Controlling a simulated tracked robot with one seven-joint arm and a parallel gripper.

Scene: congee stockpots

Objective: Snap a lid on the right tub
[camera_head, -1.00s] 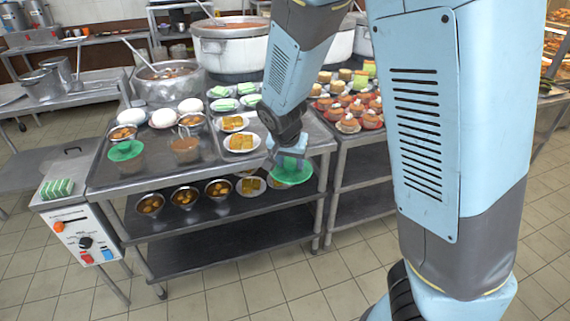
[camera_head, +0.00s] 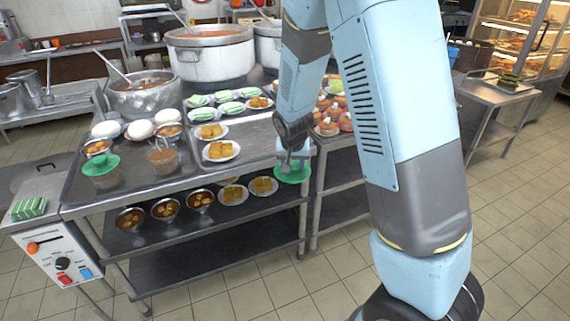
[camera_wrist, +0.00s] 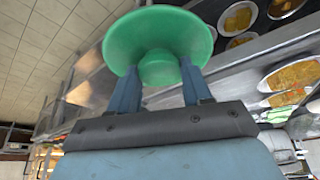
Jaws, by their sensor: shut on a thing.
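My gripper (camera_head: 290,160) is shut on a green lid (camera_head: 293,174) and holds it near the front right edge of the counter. In the wrist view the lid (camera_wrist: 158,38) fills the middle, with a finger on each side of its central knob. The left tub (camera_head: 104,177) stands on the counter at the left, and a green lid (camera_head: 101,164) sits on it. The right tub (camera_head: 163,161), filled with brown food, stands to the right of it with an open top. My gripper is well to the right of this tub, apart from it.
Metal bowls, white eggs, and plates of yellow cakes (camera_head: 221,151) stand behind and beside the tubs. A large white stockpot (camera_head: 211,57) and a metal pot with a ladle (camera_head: 144,95) stand further back. The counter (camera_head: 190,180) right of the right tub has bare room.

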